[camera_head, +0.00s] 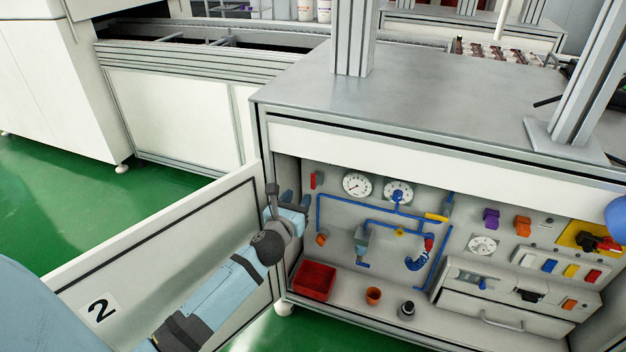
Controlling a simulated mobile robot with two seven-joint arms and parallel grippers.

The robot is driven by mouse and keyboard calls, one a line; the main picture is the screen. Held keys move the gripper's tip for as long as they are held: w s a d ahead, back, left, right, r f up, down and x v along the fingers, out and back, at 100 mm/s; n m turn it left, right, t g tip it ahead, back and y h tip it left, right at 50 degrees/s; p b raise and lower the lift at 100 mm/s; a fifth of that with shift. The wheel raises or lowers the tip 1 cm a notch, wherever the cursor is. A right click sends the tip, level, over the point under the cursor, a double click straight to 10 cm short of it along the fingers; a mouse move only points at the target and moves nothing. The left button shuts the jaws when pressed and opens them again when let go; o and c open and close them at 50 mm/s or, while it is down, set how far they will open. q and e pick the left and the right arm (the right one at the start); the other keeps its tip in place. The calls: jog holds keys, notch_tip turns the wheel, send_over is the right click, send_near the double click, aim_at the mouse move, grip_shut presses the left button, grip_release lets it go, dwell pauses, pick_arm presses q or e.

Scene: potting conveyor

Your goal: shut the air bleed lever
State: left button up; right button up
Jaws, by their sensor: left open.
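Inside the open cabinet, blue air pipes (318,212) run across the grey back panel. A yellow lever (436,217) lies nearly in line with the upper pipe on its right side; a smaller yellow handle (400,233) sits on the pipe below it. I cannot tell for sure which of them is the air bleed lever. My left gripper (296,200) is open and empty at the cabinet's left edge, well left of both yellow handles and touching neither. My arm partly hides the gripper. My right gripper is not in view.
The open door (170,240), marked 2, stands left of the cabinet beside my left arm. A red bin (314,281), an orange cup (373,296) and a dark bottle (407,309) stand on the cabinet floor. Gauges (357,185) and a drawer unit (495,318) are further obstacles.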

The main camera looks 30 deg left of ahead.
aim_at(313, 175)
pick_arm(q)
jog(key=b+x, duration=0.3)
jog(key=x, duration=0.7)
jog(key=shift+d+f+b, duration=0.1)
jog(key=shift+f+b, duration=0.05)
jog(key=shift+b, duration=0.25)
jog(key=shift+w, duration=0.7)
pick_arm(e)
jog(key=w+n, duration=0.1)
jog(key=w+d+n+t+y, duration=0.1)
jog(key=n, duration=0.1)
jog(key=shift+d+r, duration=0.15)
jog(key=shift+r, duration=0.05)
pick_arm(q)
jog(key=shift+c, duration=0.4)
grip_shut()
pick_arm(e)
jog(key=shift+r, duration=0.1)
